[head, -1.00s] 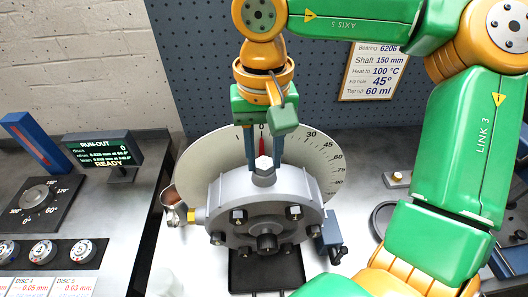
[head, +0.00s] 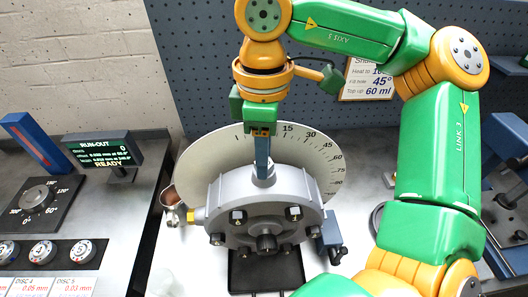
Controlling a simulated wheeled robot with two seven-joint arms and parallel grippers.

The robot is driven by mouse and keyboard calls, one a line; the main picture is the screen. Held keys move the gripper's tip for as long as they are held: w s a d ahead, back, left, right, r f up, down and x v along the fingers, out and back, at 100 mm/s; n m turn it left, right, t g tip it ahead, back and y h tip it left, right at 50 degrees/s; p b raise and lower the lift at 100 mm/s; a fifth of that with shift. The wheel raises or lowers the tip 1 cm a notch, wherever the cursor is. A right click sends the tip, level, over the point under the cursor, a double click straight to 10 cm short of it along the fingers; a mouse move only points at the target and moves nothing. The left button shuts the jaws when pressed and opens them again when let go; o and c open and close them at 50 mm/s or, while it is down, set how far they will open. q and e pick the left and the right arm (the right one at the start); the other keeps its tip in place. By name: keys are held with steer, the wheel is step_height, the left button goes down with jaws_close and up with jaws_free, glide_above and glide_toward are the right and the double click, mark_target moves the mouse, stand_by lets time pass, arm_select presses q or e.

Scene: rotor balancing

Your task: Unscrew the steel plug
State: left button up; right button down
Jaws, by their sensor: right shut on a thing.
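The steel plug (head: 271,166) stands at the top of the round grey housing (head: 235,193), mostly hidden behind a finger. My right gripper (head: 262,165) points straight down over it and is shut on it. The gripper is seen edge-on, so one blue-grey finger covers the other. I cannot tell how far the plug is out of its thread. My left gripper is not in view.
A pale dial plate (head: 200,160) with angle marks stands behind the housing. A run-out display (head: 104,150) stands on the left bench.

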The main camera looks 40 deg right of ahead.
steer(key=shift+c, duration=2.3)
jaws_free()
steer(key=shift+c, duration=0.3)
steer(key=m, duration=0.3)
steer(key=shift+m, duration=0.4)
steer(key=m, duration=0.3)
steer(key=shift+m, duration=0.4)
steer(key=m, duration=0.6)
steer(key=shift+b, duration=0.35)
steer(key=m, duration=0.4)
steer(key=shift+a+m, duration=0.1)
steer(key=shift+m, duration=0.3)
